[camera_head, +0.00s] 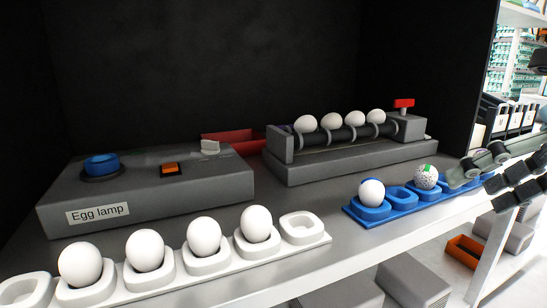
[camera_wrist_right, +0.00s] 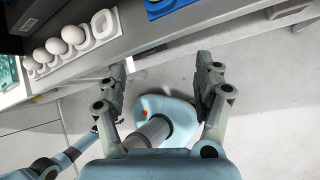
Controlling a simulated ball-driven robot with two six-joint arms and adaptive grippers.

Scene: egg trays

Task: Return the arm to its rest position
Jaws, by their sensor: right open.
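My right gripper (camera_head: 484,172) is at the right edge of the head view, where it overlaps the right end of the blue tray (camera_head: 350,213). In the right wrist view its two fingers are apart and nothing is between them (camera_wrist_right: 162,72). It is out in front of the shelf edge, with my own base and the floor behind it.
The white tray (camera_head: 322,238) holds several white eggs and has empty cups at both ends. The blue tray holds a blue-marked egg (camera_head: 372,192) and a speckled egg (camera_head: 427,177). The egg lamp (camera_head: 150,190) and a roller device (camera_head: 350,163) stand behind.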

